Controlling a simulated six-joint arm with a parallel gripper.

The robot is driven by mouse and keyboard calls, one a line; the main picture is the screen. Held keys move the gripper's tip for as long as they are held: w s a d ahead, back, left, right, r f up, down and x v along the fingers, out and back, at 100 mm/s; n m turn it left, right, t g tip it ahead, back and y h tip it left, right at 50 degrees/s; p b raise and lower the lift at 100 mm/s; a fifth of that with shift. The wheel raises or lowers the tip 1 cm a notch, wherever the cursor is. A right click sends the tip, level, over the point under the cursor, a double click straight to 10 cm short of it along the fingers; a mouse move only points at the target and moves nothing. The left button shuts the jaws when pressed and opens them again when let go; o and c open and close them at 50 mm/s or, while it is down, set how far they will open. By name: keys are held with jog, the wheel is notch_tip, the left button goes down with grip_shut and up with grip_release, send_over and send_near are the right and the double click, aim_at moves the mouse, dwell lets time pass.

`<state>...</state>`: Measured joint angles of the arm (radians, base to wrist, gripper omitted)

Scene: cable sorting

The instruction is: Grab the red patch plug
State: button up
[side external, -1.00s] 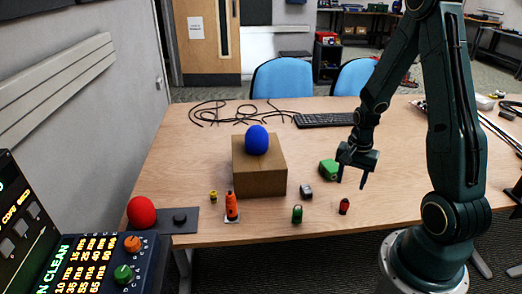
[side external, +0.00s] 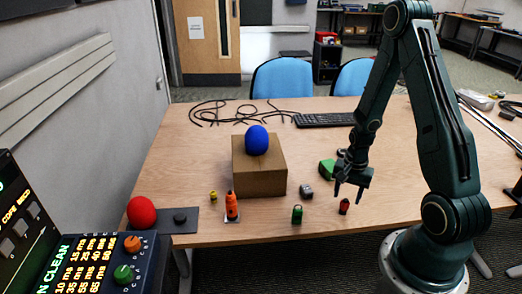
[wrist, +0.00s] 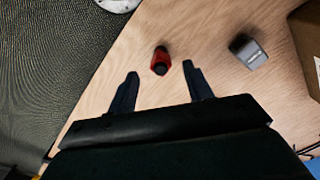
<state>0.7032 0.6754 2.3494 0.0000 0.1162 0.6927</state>
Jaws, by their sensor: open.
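The red patch plug (side external: 344,206) is a small red piece with a dark end, on the table near its front edge in the side external view. My gripper (side external: 348,200) is just above it, pointing down, open and empty. In the wrist view the red plug (wrist: 161,61) lies ahead of the open fingers (wrist: 161,78), between their lines and apart from both. The fingers do not touch it.
A grey plug (side external: 306,191) and a green plug (side external: 297,214) stand to the left. A green block (side external: 327,168) is behind my gripper. A cardboard box (side external: 259,180) carries a blue ball (side external: 256,140). An orange plug (side external: 231,205) is farther left.

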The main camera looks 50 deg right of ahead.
aim_at(346, 199)
jog(key=shift+f, duration=2.5)
jog(key=c, duration=1.1)
jog(key=shift+w+d+r, duration=0.1)
jog(key=shift+r, duration=0.1)
notch_tip(346, 199, up, 20)
jog(key=shift+f, duration=0.15)
